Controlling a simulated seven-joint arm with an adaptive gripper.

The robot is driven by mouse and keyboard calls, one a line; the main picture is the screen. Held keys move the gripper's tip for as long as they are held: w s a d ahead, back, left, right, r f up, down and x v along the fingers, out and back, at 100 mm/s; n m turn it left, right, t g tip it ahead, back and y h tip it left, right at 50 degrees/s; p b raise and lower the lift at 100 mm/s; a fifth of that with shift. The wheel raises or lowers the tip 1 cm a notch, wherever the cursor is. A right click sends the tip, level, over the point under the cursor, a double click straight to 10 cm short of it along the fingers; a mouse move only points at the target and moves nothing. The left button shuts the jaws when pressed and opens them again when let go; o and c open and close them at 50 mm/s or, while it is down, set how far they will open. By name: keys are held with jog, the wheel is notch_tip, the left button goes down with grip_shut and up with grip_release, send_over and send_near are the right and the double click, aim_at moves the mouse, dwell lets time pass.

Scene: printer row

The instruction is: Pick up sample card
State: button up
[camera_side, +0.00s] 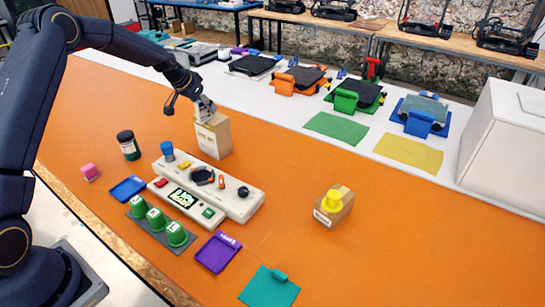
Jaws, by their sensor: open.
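Several flat pieces could be the sample card, and I cannot tell which one is. In the side view a teal piece with a raised grip (267,290) lies at the front edge. A purple piece with lettering (218,253) and a blue piece (127,189) lie left of it. A green sheet (336,128) and a yellow sheet (408,153) lie flat at the back. My gripper (205,112) is at the top of a tan and white box (212,138), far from the teal and purple pieces. Whether its fingers touch the box is unclear.
A white control panel (245,205) with knobs and buttons stands mid-table, with green domes (157,220) on a grey strip before it. A box with a yellow knob (333,205) stands right. Orange table right is clear.

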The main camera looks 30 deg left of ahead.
grip_shut()
dwell(0.3)
